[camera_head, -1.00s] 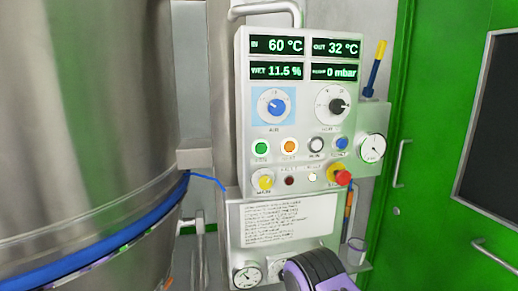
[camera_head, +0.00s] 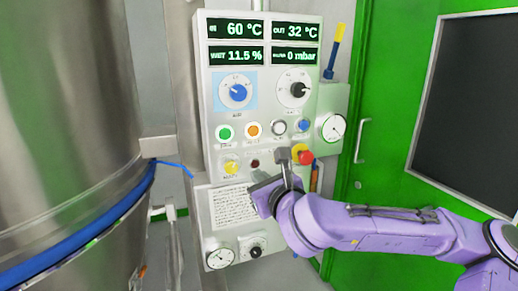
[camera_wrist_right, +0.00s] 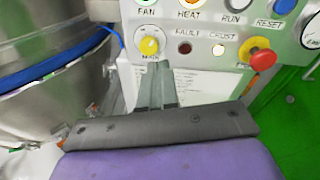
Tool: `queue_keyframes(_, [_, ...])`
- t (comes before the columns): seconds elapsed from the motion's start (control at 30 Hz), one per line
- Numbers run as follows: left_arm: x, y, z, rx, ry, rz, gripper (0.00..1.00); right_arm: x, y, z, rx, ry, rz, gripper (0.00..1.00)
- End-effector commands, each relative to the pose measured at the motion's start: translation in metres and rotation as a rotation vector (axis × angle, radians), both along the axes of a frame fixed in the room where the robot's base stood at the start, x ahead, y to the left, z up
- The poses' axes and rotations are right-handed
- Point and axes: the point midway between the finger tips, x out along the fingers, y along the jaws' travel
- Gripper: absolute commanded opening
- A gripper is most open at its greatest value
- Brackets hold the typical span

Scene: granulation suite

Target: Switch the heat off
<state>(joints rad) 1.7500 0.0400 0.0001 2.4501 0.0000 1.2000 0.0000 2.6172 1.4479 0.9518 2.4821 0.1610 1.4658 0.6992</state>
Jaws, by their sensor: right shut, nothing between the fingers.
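The control panel (camera_head: 203,110) stands upright in front of me. Its orange button (camera_head: 252,130) sits between the green and grey buttons. In the right wrist view the orange button (camera_wrist_right: 189,3) is cut by the top edge, above the label HEAT. A dial with a black knob (camera_head: 297,90) is above the buttons; its label is too small to read. My right gripper (camera_head: 285,157) is shut and empty, below the button row and in front of the lower panel. In the right wrist view its fingers (camera_wrist_right: 157,88) point up below the yellow MAIN knob and the FAULT lamp.
A red button on a yellow base (camera_head: 304,156) is close to the right of my fingers. The yellow knob (camera_head: 231,167) is to their left. A large steel vessel (camera_head: 65,110) fills the left. A gauge (camera_head: 332,128) and green door (camera_head: 385,80) are right.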

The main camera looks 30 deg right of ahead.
Motion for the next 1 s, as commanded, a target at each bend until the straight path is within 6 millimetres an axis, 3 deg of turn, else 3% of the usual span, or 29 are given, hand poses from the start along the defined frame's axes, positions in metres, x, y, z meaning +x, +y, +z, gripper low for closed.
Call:
queue_keyframes(0.03, [0.000,0.000,0.002,0.000,0.000,0.000,0.43,-0.009,-0.016,0.025,0.083,-0.065,-0.031,0.00])
queue_keyframes(0.13, [0.000,0.000,0.002,0.000,0.000,0.000,0.43,-0.022,-0.034,0.051,0.182,-0.138,-0.063,0.00])
queue_keyframes(0.53, [0.000,0.000,0.003,0.000,0.000,0.000,0.43,-0.023,-0.040,0.057,0.205,-0.156,-0.071,0.00])
queue_keyframes(0.67, [0.000,0.000,0.010,0.000,0.000,0.000,0.43,-0.007,-0.043,0.059,0.201,-0.154,-0.072,0.00])
queue_keyframes(1.0, [0.000,0.000,0.033,0.000,0.000,0.000,0.43,0.065,-0.060,0.059,0.200,-0.151,-0.072,0.00])
